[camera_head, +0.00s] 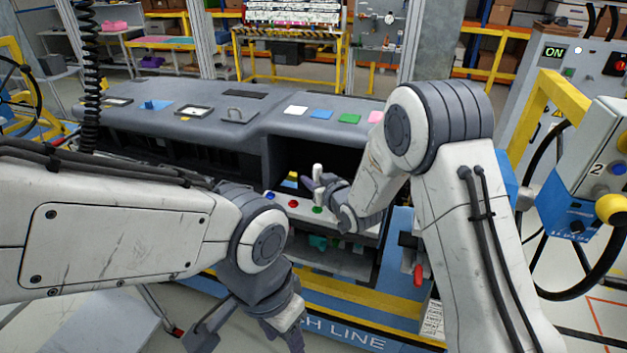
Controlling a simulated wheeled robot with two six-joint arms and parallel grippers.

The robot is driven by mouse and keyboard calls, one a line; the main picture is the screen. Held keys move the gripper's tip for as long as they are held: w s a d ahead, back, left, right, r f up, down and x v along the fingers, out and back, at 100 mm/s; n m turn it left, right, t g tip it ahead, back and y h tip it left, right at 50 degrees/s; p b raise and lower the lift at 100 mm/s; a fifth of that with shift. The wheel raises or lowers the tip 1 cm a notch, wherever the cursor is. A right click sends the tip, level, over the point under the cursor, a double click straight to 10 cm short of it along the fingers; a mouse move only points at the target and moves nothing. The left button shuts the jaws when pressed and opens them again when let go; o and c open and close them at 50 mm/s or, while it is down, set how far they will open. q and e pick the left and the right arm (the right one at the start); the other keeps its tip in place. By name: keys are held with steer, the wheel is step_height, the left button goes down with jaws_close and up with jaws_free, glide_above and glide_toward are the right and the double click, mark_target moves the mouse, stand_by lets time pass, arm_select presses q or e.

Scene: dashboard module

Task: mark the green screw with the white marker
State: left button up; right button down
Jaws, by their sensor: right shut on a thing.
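The white marker (317,171) stands roughly upright in my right gripper (317,186), which is shut on it. Its lower end is just above or at the green screw (318,210); I cannot tell whether they touch. The green screw is on a light ledge at the front of the dashboard module, right of the red screw (293,203) and the blue screw (270,196). My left gripper (245,334) hangs low in front of the module, its fingers spread apart with nothing seen between them; its tips are near the lower picture edge.
The grey dashboard module (190,118) carries coloured pads and frames on top. An open dark recess lies behind the ledge. A yellow-edged blue line base (340,333) runs below. A control box (607,165) and handwheel stand at the right.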

steer(key=shift+f, duration=0.15)
stand_by(0.4)
steer(key=shift+r+p, duration=1.3)
steer(key=shift+r, duration=1.2)
